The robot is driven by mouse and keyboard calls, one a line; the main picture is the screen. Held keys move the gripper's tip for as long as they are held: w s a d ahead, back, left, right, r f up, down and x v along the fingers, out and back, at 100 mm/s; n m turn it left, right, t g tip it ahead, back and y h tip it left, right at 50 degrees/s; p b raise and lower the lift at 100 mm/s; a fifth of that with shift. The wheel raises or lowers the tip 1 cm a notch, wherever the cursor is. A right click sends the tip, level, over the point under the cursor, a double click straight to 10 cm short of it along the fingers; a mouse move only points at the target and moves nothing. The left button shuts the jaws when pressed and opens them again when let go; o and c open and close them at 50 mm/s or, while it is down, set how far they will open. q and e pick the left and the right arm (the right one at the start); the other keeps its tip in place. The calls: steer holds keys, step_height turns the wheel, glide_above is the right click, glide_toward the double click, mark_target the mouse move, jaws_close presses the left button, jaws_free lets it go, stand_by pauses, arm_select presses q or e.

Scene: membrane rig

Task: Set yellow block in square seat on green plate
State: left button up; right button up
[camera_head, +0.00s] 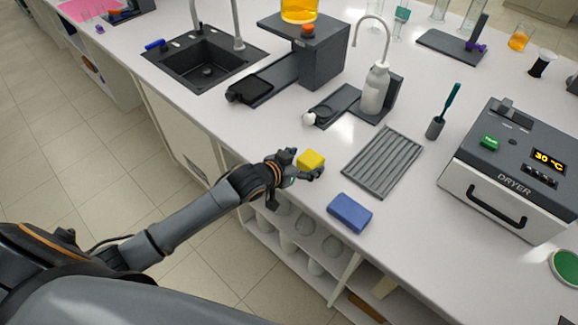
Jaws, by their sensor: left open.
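The yellow block (311,160) is near the front edge of the white bench. My left gripper (305,164) is open at the block, with one finger showing at its far left side and one at its near side. I cannot tell whether the fingers touch it, or whether the block rests on the bench. A round green plate (566,267) with a pale rim lies at the right edge of the view, partly cut off. No square seat can be made out on it. My right gripper is not in view.
A blue block (349,213) lies right of my left gripper. Behind it is a grey ribbed rack (383,161). A dryer (519,167) stands between there and the green plate. A white bottle (374,89) and a sink (205,58) are further back. Bench in front of the dryer is clear.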

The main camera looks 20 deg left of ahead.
arm_select(q)
steer(key=b+v, duration=0.1)
steer(key=v, duration=0.7)
steer(key=shift+s, duration=0.3)
steer(key=shift+o, duration=0.4)
steer(key=shift+s+a+r, duration=0.1)
steer(key=shift+s+a, duration=0.05)
steer(key=t+h+b, duration=0.2)
steer(key=t+b, duration=0.2)
steer(key=t, duration=0.2)
glide_toward(303, 165)
steer(key=p+x, duration=0.1)
steer(key=x, duration=0.4)
steer(key=shift+w, duration=0.2)
steer(key=shift+w+r+p, duration=0.1)
steer(key=shift+w+p, duration=0.35)
steer(key=shift+p, duration=0.05)
steer(key=x, duration=0.1)
steer(key=p+x, duration=0.1)
steer(key=x, duration=0.1)
steer(key=shift+w+d, duration=0.2)
steer(key=shift+d, duration=0.25)
steer(key=shift+w+d, duration=0.15)
steer(key=shift+w, duration=0.25)
